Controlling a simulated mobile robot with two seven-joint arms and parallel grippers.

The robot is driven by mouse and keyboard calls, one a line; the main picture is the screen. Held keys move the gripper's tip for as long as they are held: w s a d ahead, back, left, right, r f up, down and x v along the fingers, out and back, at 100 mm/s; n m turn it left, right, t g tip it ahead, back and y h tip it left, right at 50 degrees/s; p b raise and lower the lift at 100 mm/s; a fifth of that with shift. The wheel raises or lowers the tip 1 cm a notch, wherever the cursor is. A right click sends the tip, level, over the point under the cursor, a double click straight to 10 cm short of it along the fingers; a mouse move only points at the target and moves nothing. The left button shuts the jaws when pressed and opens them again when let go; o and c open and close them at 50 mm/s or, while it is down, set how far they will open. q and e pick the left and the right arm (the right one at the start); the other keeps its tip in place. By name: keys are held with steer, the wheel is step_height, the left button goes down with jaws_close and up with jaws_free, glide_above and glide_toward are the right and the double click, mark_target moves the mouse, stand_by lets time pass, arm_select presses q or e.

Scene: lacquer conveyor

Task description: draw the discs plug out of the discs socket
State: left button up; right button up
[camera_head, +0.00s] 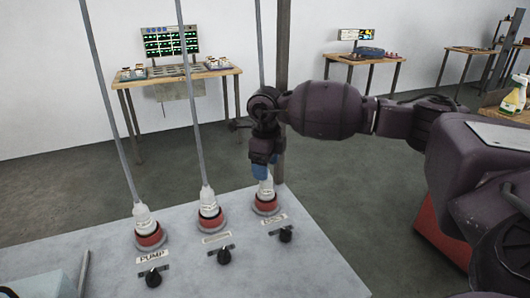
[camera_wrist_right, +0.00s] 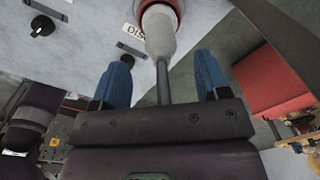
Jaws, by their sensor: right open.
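The discs plug (camera_head: 266,190), white with a grey cable, stands upright in the red discs socket (camera_head: 266,207), the rightmost of three on the bench panel. Its label is small and hard to read. My right gripper (camera_head: 262,174) is above this plug, fingers pointing down. In the right wrist view its blue fingers are spread on either side of the plug's cable end, with gaps on both sides. The plug (camera_wrist_right: 160,33) and part of the red socket rim (camera_wrist_right: 179,12) show beyond the fingertips. My left gripper is not in view.
Two similar white plugs sit in the middle socket (camera_head: 211,222) and the socket labelled PUMP (camera_head: 150,241). Their cables rise to the top. Black knobs (camera_head: 224,257) stand in front of the sockets. The panel (camera_head: 300,268) is bare at front right. Tables stand by the wall.

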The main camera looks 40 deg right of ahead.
steer(key=shift+f+b, duration=0.3)
steer(key=shift+f, duration=2.45)
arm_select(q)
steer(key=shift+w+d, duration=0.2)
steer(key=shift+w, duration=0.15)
arm_select(e)
steer(key=shift+c, duration=0.5)
steer(key=c, duration=1)
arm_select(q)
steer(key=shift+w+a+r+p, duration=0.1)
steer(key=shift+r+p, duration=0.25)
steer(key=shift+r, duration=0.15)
arm_select(e)
steer(key=shift+w+r, duration=0.1)
steer(key=shift+r, duration=0.9)
steer(key=shift+r, duration=0.15)
steer(key=shift+r+p, duration=0.3)
steer(key=shift+r, duration=0.2)
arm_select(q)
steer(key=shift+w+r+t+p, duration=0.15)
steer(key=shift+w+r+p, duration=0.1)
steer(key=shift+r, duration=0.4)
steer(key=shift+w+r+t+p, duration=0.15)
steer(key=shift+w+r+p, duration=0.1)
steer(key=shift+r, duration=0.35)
arm_select(e)
steer(key=shift+r, duration=1.4)
